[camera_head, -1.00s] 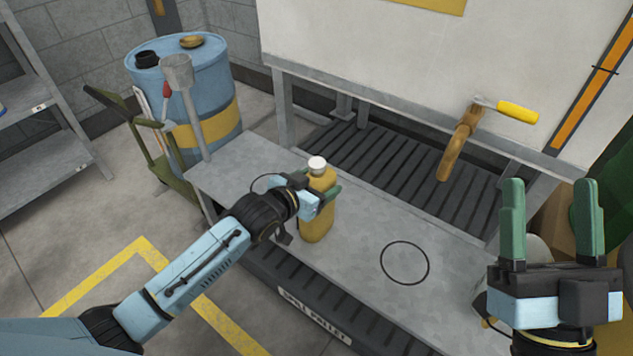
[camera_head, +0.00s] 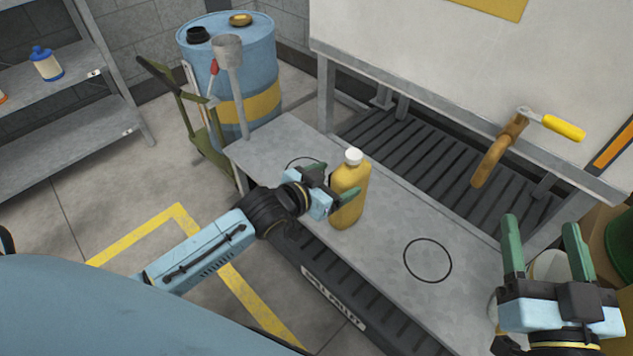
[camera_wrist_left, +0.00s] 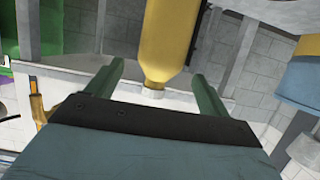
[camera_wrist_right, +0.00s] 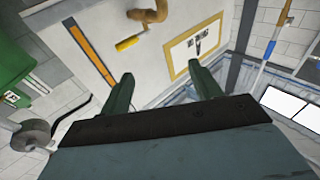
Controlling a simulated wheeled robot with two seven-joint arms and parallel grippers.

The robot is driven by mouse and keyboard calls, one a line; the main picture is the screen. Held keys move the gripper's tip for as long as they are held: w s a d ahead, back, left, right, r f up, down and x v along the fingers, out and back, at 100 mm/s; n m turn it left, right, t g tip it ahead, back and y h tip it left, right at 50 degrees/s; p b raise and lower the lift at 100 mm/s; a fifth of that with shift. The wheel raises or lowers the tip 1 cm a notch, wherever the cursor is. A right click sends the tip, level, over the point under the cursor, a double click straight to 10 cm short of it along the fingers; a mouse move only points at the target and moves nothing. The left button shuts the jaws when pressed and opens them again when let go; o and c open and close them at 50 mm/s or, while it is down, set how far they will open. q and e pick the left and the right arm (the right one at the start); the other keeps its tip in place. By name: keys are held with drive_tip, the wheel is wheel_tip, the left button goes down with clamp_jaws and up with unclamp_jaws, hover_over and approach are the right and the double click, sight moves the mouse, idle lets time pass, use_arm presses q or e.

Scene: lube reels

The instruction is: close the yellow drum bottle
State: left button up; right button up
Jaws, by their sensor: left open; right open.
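The yellow bottle (camera_head: 349,200) stands upright on the grey bench (camera_head: 390,222), with a white cap (camera_head: 353,156) on its top. Whether the cap is tight cannot be told. My left gripper (camera_head: 337,180) is open at the bottle's left side, one finger crossing in front of it, the other behind to the left. In the left wrist view the bottle (camera_wrist_left: 166,45) appears inverted, its cap (camera_wrist_left: 153,90) between the open fingers (camera_wrist_left: 155,70); contact is unclear. My right gripper (camera_head: 543,225) is open and empty at the lower right, well away from the bottle; its fingers also show in the right wrist view (camera_wrist_right: 162,75).
Two black circles mark the bench; the nearer one (camera_head: 427,260) is empty. A blue drum (camera_head: 240,60) and a grey funnel-like cup on a post (camera_head: 228,48) stand at the back left. A shelf holds a blue-capped bottle (camera_head: 46,65).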

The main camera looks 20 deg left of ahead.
use_arm(q)
drive_tip(key=shift+p+v, duration=1.05)
drive_tip(key=shift+v, duration=1.8)
use_arm(e)
wheel_tip(320, 180, down, 10)
drive_tip(key=s+d+g+h, duration=0.2)
drive_tip(key=g, duration=0.4)
drive_tip(key=shift+d+r+h, duration=0.2)
drive_tip(key=shift+d+h, duration=0.05)
drive_tip(key=shift+h, duration=0.05)
use_arm(q)
drive_tip(key=s+d+r+n+y, duration=0.1)
drive_tip(key=s+d+r+y, duration=0.1)
drive_tip(key=s+r, duration=0.5)
drive_tip(key=s, duration=0.3)
drive_tip(key=shift+d+g, duration=0.2)
drive_tip(key=shift+g, duration=0.2)
drive_tip(key=shift+r, duration=0.1)
use_arm(e)
drive_tip(key=shift+g, duration=0.3)
